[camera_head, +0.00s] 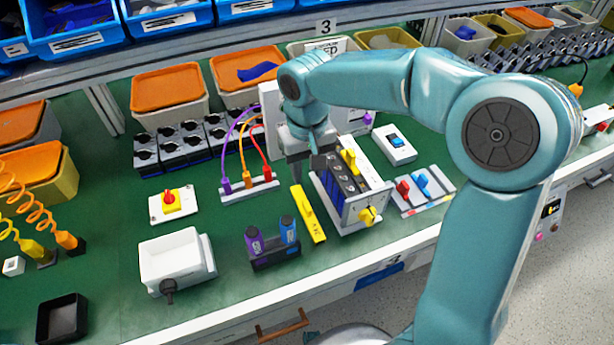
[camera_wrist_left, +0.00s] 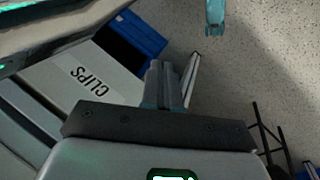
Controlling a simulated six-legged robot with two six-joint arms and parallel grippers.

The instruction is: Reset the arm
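My right arm comes in from the right in the head view, bends over the bench and points down. Its gripper (camera_head: 295,168) is behind the grey box and the yellow bar; its fingertips are too small and dark to tell open from shut. A rotary switch (camera_head: 171,201) with a red knob on a yellow base sits on a white plate at left. A grey box (camera_head: 345,195) with dark numbered faces and yellow knobs stands just right of the gripper. My left gripper (camera_wrist_left: 170,85) shows in the left wrist view, its fingers close together with nothing visible between them; it is outside the head view.
A yellow bar (camera_head: 308,214), a holder with purple and blue pieces (camera_head: 272,246) and a white box (camera_head: 176,259) stand on the green bench. A plug strip with coloured cables (camera_head: 249,188) is left of the right gripper. A bin marked CLIPS (camera_wrist_left: 85,80) is near the left gripper.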

